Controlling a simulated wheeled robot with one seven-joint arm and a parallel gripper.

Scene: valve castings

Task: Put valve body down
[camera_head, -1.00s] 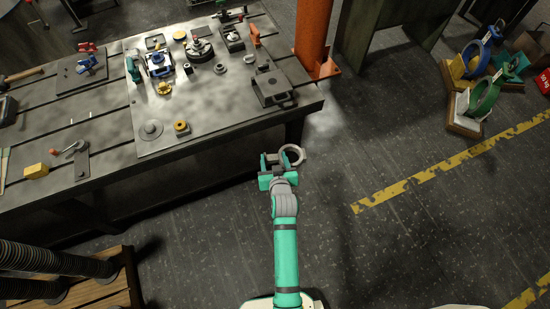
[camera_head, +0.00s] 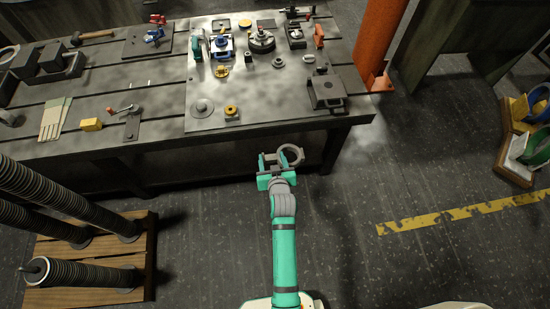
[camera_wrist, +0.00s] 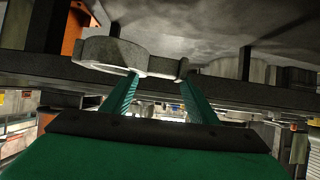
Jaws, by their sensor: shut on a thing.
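My gripper (camera_head: 273,163) is in the middle of the head view, in front of the workbench's near edge. It is shut on the valve body (camera_head: 291,154), a grey ring-shaped casting that sticks out to the right of the fingers. In the wrist view the valve body (camera_wrist: 112,55) spans between the two green fingertips (camera_wrist: 155,88), with its ring to the left. The casting is clear of the bench in the head view. The workbench (camera_head: 160,92) has a dark metal top with a lighter plate (camera_head: 260,105) on its right part.
A dark open box fixture (camera_head: 326,92) stands near the bench's front right corner. A yellow-topped part (camera_head: 231,112) and a grey flanged disc (camera_head: 202,107) stand near the plate's front. An orange column (camera_head: 378,45) rises at right. A pallet with springs (camera_head: 80,275) stands at lower left.

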